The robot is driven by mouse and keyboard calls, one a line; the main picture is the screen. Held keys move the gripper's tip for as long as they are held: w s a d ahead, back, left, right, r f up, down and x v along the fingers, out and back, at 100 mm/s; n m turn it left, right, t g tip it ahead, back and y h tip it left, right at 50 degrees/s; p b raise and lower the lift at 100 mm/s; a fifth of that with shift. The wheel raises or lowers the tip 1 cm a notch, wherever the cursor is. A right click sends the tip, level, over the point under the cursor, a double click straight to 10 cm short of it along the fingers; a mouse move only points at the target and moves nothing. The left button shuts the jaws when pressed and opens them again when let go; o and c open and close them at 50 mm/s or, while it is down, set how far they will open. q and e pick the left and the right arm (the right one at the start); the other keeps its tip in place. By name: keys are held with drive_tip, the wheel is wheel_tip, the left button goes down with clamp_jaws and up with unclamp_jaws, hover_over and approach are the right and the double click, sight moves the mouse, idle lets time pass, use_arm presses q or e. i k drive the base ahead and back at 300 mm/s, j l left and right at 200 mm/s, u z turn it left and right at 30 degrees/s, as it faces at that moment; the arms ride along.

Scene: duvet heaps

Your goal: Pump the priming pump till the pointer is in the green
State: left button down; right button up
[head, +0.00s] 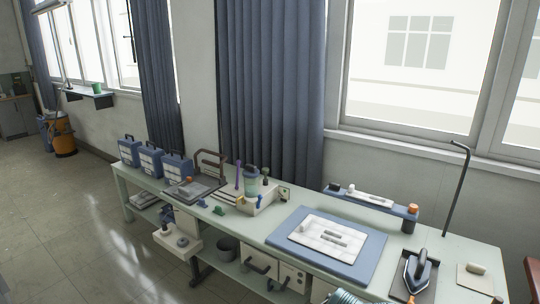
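On the long pale green bench stands a small cream-based unit (262,206) with a greenish cylinder (251,180) and a dark top. It looks most like the priming pump, but it is too small to be sure. A small plate (285,194) with dark and green marks stands at its right end and may be the gauge. No pointer can be made out. Neither of my grippers is in view.
The bench (455,244) runs below the windows. A blue mat (371,258) holds a white board (320,233). An iron-like tool (419,273) and a tall black bent rod (456,185) stand at right. Blue cases (178,168) line the left end. Open floor (90,225) lies left.

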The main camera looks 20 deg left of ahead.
sight(265, 170)
drive_tip(key=i+j, duration=0.2)
drive_tip(key=i+j+z, duration=0.1)
drive_tip(key=j, duration=0.3)
drive_tip(key=i+j+z, duration=0.1)
drive_tip(key=i+j, duration=0.3)
drive_tip(key=j, duration=0.25)
drive_tip(key=i+j+z, duration=0.1)
drive_tip(key=j, duration=0.25)
drive_tip(key=i+j, duration=0.2)
drive_tip(key=j, duration=0.15)
drive_tip(key=i+j+z, duration=0.1)
drive_tip(key=j, duration=0.25)
drive_tip(key=i, duration=0.05)
